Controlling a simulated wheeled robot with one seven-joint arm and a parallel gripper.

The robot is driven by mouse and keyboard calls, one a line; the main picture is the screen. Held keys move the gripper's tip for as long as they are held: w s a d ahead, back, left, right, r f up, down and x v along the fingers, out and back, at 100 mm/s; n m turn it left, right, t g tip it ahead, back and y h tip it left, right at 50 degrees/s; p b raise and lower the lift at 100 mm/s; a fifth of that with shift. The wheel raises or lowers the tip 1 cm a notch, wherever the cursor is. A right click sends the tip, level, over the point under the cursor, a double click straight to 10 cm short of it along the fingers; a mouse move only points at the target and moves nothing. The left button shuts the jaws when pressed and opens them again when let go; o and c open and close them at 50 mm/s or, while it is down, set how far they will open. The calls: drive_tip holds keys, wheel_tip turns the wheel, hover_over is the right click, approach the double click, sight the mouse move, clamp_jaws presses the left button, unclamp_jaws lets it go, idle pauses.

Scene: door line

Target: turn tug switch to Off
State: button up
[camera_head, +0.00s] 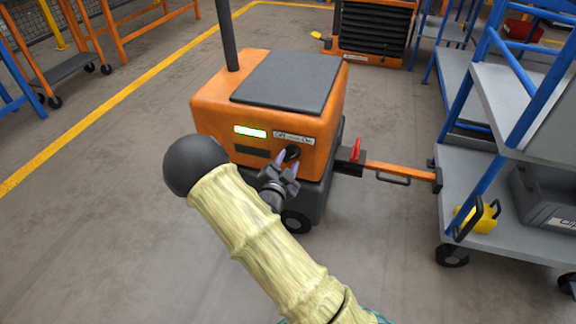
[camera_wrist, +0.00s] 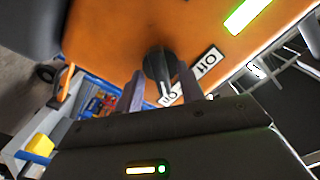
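The tug (camera_head: 262,100) is an orange box-shaped vehicle with a dark top and a lit green-white panel. Its switch (camera_head: 291,153) is a black knob under a white label strip with Off at left and On at right. In the wrist view the knob (camera_wrist: 158,65) shows its white mark on the side of the On end of the label (camera_wrist: 207,61). My gripper (camera_head: 279,168) is in front of the knob. In the wrist view its fingers (camera_wrist: 160,90) are apart, one on each side of the knob; I cannot tell whether they touch it.
A red lever (camera_head: 355,150) and an orange tow bar (camera_head: 400,170) join the tug to a grey shelf cart (camera_head: 500,185) at right. A yellow item (camera_head: 478,217) lies on the cart. Floor left of the tug is clear.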

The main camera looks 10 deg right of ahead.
drive_tip(key=shift+w+d, duration=0.1)
drive_tip(key=shift+w, duration=0.15)
clamp_jaws()
